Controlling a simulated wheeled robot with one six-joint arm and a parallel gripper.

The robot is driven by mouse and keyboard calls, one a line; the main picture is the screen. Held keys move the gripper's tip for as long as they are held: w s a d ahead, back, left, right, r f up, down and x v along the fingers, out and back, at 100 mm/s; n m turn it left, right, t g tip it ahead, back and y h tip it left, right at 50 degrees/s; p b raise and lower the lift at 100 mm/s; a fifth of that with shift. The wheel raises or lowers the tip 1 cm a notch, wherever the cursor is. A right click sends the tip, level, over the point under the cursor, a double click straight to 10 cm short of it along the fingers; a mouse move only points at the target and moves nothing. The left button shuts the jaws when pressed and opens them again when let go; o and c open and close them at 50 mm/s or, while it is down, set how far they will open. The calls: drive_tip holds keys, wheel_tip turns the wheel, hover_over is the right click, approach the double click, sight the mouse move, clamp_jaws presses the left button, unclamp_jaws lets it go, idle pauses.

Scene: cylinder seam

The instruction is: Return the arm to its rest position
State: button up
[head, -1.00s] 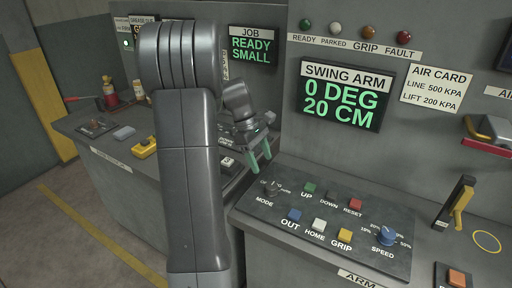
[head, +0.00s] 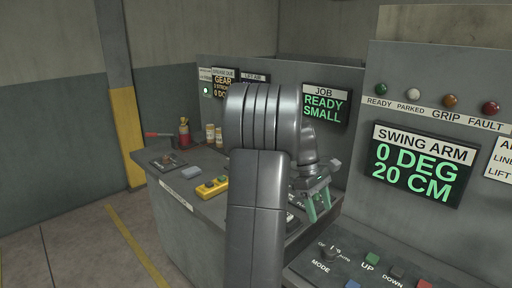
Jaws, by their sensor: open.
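My arm rises in the middle of the head view, its thick grey links upright and bent over at the top. My gripper (head: 318,205) hangs to the right of the arm, its green-tipped fingers pointing down, apart and empty. It is near the right end of the left bench and just left of the control panel (head: 318,268). The arm hides part of the bench behind it.
The swing arm display (head: 422,165) reads 0 DEG, 20 CM. The job display (head: 325,104) reads READY SMALL. Open floor (head: 75,245) lies at left.

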sight(330, 249)
drive_tip(key=x, duration=1.3)
drive_tip(key=shift+d+p, duration=0.1)
drive_tip(key=shift+p, duration=0.25)
drive_tip(key=shift+r, duration=0.1)
